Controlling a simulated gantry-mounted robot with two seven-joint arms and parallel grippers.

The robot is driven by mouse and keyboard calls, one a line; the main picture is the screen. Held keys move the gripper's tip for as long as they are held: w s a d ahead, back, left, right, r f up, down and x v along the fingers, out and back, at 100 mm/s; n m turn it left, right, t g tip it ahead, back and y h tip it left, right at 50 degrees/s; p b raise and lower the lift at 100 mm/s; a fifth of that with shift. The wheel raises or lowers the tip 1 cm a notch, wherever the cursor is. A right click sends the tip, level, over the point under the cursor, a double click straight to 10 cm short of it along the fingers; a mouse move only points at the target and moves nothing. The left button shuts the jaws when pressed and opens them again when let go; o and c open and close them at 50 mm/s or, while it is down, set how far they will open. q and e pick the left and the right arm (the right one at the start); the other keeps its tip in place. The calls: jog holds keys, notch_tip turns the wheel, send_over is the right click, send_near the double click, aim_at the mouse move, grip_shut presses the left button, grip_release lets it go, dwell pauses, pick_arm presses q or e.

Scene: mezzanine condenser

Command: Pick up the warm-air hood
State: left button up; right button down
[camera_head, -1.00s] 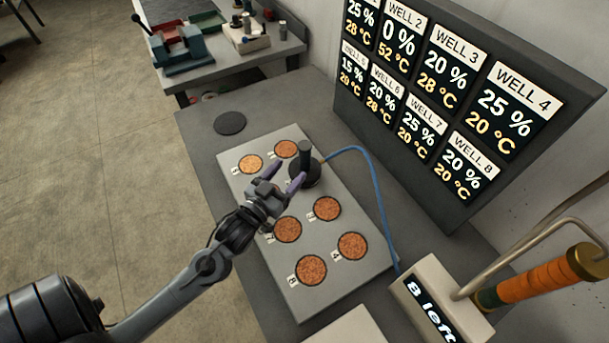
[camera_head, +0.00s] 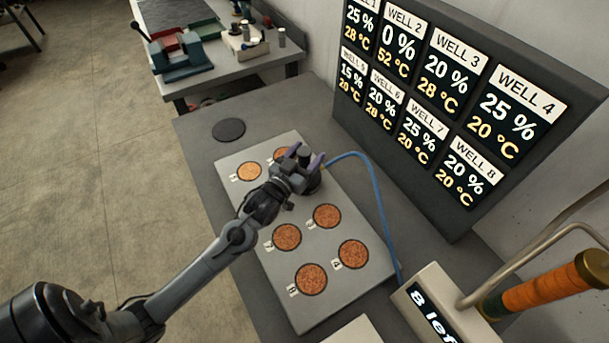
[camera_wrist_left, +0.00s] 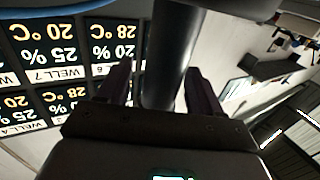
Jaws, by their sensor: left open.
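The warm-air hood (camera_head: 314,184) is a dark round cap with an upright dark handle. It sits on the upper right of the grey well plate (camera_head: 325,288), with a blue hose (camera_head: 373,190) beside it. My left gripper (camera_head: 306,156) is at the handle, its purple-grey fingers apart on either side of it, and it hides much of the hood. In the left wrist view the dark handle (camera_wrist_left: 168,55) stands between the two open fingers, with gaps visible on both sides. My right gripper is not in view.
Several wells with orange-brown grains show in the plate. A dark disc (camera_head: 229,129) lies on the bench. A tilted display board (camera_head: 440,110) stands behind. A cream box (camera_head: 440,300) reading "8 left" and an orange-green roll (camera_head: 545,290) are at lower right.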

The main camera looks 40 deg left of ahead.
pick_arm(q)
jog(key=shift+w+a, duration=0.1)
jog(key=shift+w, duration=0.4)
grip_shut()
jog(key=shift+r, duration=0.1)
